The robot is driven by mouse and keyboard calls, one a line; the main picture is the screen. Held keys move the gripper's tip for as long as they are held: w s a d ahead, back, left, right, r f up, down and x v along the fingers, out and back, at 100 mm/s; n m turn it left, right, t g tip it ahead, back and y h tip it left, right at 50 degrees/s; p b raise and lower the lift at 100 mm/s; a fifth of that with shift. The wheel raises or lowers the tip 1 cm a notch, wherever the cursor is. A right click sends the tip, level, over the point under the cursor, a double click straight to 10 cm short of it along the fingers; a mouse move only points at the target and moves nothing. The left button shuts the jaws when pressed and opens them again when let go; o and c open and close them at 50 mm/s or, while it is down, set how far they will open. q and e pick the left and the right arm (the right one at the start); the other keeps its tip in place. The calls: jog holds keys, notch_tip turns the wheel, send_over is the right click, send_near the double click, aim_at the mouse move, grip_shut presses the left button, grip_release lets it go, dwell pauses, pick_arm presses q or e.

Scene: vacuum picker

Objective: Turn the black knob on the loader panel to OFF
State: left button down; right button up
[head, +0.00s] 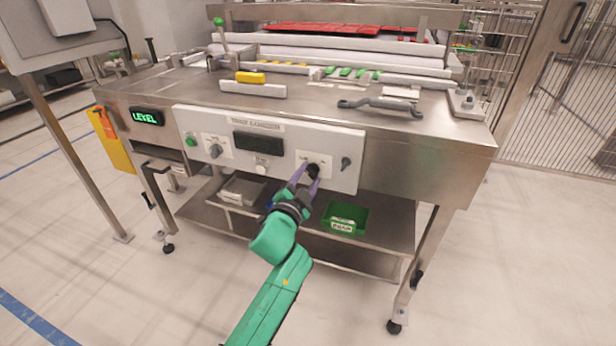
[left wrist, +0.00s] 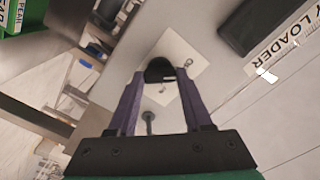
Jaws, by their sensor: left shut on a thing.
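The loader panel (head: 277,140) is a light plate on the front of the steel table. The black knob (head: 313,170) sits on a white label square at the panel's right part. In the left wrist view the black knob (left wrist: 158,70) lies between the fingertips. My left gripper (head: 305,174) reaches up to the panel from below, its purple fingers one on each side of the knob. It also shows in the left wrist view (left wrist: 160,82), shut on the knob. The knob's exact pointing and the label's words are too small to read. My right gripper is not in view.
A grey knob (head: 215,151), a green button (head: 190,141), a dark display (head: 259,142) and a small black switch (head: 346,163) are on the same panel. A green bin (head: 345,218) stands on the lower shelf. A grey handle tool (head: 380,105) lies on the tabletop.

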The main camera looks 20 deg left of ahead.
pick_arm(q)
jog(key=shift+f, duration=0.1)
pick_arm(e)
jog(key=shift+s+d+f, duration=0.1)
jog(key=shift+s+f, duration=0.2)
pick_arm(q)
jog(key=shift+c, duration=1.6)
grip_release()
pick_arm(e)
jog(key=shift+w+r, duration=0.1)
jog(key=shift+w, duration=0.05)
